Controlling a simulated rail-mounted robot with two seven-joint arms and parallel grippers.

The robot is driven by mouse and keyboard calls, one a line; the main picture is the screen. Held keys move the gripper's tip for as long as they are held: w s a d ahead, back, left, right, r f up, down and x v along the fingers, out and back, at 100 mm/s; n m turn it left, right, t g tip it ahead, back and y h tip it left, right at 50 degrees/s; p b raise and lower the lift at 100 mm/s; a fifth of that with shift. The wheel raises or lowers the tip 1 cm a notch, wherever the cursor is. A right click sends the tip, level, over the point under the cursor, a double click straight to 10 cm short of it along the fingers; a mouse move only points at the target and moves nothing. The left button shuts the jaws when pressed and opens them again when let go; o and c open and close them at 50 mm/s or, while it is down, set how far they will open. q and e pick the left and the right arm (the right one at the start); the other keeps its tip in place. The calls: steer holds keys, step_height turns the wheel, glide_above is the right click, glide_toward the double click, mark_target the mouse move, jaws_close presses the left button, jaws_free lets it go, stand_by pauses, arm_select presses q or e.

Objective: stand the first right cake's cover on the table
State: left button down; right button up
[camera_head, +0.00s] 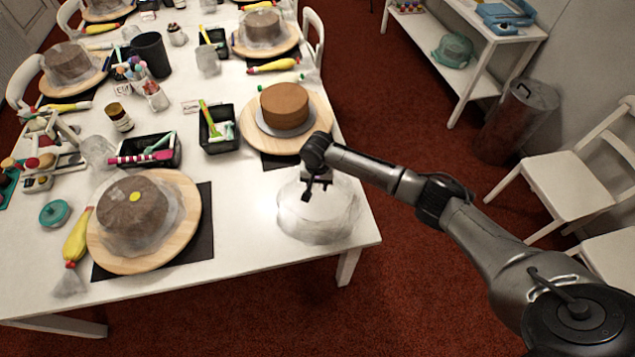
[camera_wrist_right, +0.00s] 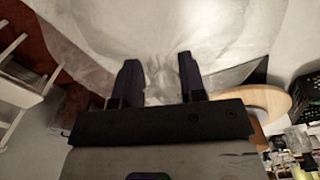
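The first right cake (camera_head: 285,105) is brown and bare. My right gripper (camera_head: 316,188) is at the top of the cover. In the right wrist view my gripper (camera_wrist_right: 158,75) has its fingers part way apart, with the cover's translucent knob between them and the dome (camera_wrist_right: 220,30) beyond. My left gripper is not in view.
A covered cake (camera_head: 135,205) on a turntable stands at the front left. Black bins (camera_head: 218,130) with tools stand mid-table. The white table's edge (camera_head: 360,245) lies close beside the cover. Chairs (camera_head: 570,185) and a shelf (camera_head: 465,50) stand right of the table.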

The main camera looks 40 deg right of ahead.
steer(key=shift+o, duration=0.9)
steer(key=shift+r, duration=0.2)
step_height(320, 180, up, 12)
steer(key=p, duration=0.1)
steer(key=shift+f+p, duration=0.15)
steer(key=shift+p, duration=0.25)
